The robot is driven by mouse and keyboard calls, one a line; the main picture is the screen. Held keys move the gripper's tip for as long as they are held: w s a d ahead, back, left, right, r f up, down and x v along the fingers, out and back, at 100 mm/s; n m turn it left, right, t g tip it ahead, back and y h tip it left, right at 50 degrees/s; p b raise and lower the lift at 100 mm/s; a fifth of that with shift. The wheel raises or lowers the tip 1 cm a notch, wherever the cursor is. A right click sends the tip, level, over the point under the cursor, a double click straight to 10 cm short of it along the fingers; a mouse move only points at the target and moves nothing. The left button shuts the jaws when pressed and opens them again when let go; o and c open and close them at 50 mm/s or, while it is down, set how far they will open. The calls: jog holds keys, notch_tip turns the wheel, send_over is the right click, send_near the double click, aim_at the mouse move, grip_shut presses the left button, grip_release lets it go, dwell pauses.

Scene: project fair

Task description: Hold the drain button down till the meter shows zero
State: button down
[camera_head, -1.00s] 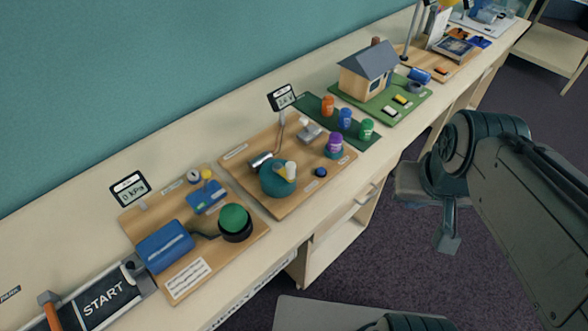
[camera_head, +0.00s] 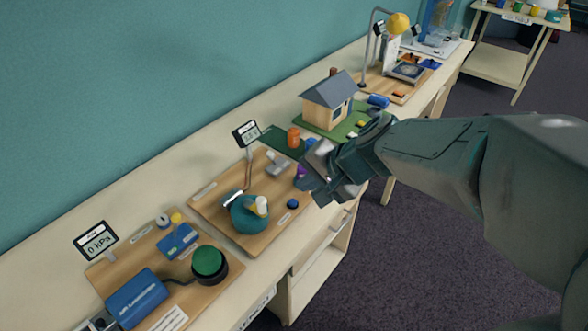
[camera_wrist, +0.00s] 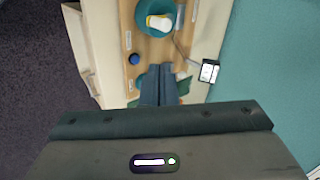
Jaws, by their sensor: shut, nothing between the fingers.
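The blue button (camera_head: 292,203) sits on the front edge of the middle wooden board (camera_head: 225,185). It also shows in the wrist view (camera_wrist: 134,59), to the left of my fingertips. The meter (camera_head: 246,133) stands on a thin post behind that board; its digits are too small to read surely, and it also shows in the wrist view (camera_wrist: 209,71). My gripper (camera_head: 312,188) is shut and empty, above the right end of this board, to the right of the button and apart from it. In the wrist view its fingers (camera_wrist: 160,72) are together.
A purple-capped item (camera_head: 300,171) is partly hidden behind my gripper. A 0 kPa display (camera_head: 97,241) and green dome button (camera_head: 208,261) are on the left board. A model house (camera_head: 329,100) stands beyond.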

jog(key=w+a+f+m+t+y, duration=0.1)
jog(key=w+a+f+m+t, duration=0.15)
jog(key=w+m, duration=0.45)
jog(key=m+h, duration=0.2)
jog(key=m, duration=0.5)
send_over(295, 205)
notch_tip(295, 205, down, 9)
jog(key=shift+t, duration=0.25)
jog(key=shift+b, duration=0.3)
notch_tip(295, 205, down, 7)
jog(key=b, duration=0.5)
jog(key=shift+f+b, duration=0.85)
jog(key=shift+b, duration=0.3)
jog(key=shift+f, duration=0.1)
jog(key=shift+f+b, duration=0.35)
jog(key=shift+b, duration=0.35)
jog(key=shift+f+b, duration=0.4)
jog(key=shift+b, duration=0.2)
dwell(1.9)
